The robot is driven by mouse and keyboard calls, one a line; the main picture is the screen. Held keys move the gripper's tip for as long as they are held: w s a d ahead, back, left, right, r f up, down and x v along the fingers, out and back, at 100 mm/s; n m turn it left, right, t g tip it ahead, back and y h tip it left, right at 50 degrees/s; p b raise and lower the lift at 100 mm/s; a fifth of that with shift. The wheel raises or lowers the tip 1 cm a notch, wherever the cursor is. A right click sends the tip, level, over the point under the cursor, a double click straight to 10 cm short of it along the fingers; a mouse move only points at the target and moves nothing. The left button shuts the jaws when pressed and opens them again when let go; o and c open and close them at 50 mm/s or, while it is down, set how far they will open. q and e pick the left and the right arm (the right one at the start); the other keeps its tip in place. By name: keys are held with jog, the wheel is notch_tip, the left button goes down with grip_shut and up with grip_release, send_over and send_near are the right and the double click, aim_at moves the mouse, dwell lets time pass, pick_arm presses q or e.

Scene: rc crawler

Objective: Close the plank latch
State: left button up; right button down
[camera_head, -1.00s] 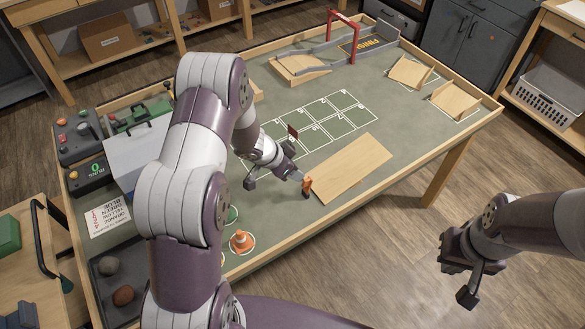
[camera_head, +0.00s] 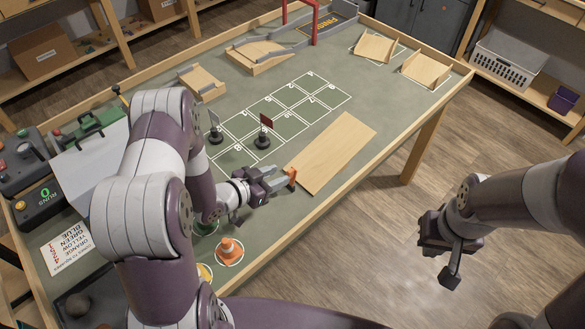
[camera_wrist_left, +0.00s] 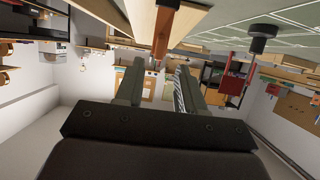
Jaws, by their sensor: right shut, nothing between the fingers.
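The light wooden plank (camera_head: 332,152) lies flat on the green table near its front edge. An orange latch (camera_head: 291,177) stands at the plank's near left end; it also shows in the left wrist view (camera_wrist_left: 163,35), at the top. My left gripper (camera_head: 279,178) is at the latch, coming from the left. In the wrist view its two fingers (camera_wrist_left: 157,85) are apart, with the latch beyond and between their tips. I cannot tell whether a finger touches it. My right gripper (camera_head: 436,248) is shut and empty, off the table over the floor.
A marker with a dark red flag (camera_head: 264,132) stands on the white grid behind the plank. An orange cone (camera_head: 230,249) stands left of my left gripper. Wooden ramps (camera_head: 374,47) are at the back. The raised table rim (camera_head: 318,212) runs along the front.

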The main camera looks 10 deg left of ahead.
aim_at(289, 171)
pick_arm(q)
jog(key=x, duration=0.6)
jog(key=shift+w+d, duration=0.1)
jog(key=shift+d, duration=0.15)
jog(key=shift+w+d+f, duration=0.1)
jog(key=shift+w+f, duration=0.1)
jog(key=shift+w, duration=0.15)
jog(key=shift+c, duration=0.3)
grip_shut()
